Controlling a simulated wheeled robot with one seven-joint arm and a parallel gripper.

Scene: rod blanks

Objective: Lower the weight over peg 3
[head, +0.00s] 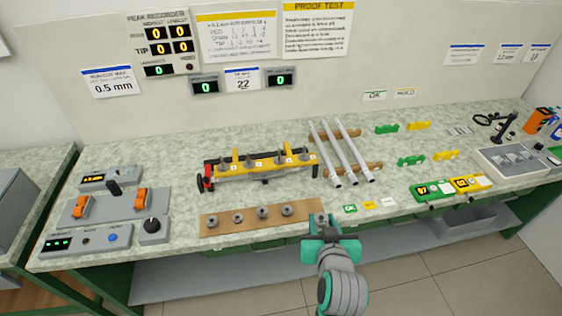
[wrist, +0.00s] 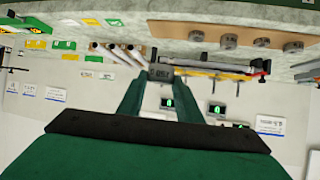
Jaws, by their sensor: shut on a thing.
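My gripper (head: 325,222) is in front of the bench edge, just right of the wooden weight board. It is shut on a small grey weight, which shows between the fingertips in the wrist view (wrist: 160,72). The yellow bar (head: 268,165) with several small upright pegs stands farther back on the bench, left of my gripper. The numbers on the bar are too small to read; the third peg from the left (head: 288,151) may be peg 3. The held weight is apart from the bar and its pegs.
The wooden board (head: 250,222) holds several grey weights. Three silver rods (head: 341,155) lie across wooden supports right of the yellow bar. A red clamp (head: 207,172) is at the bar's left end. A control panel (head: 115,205) stands at left. Bench between board and bar is clear.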

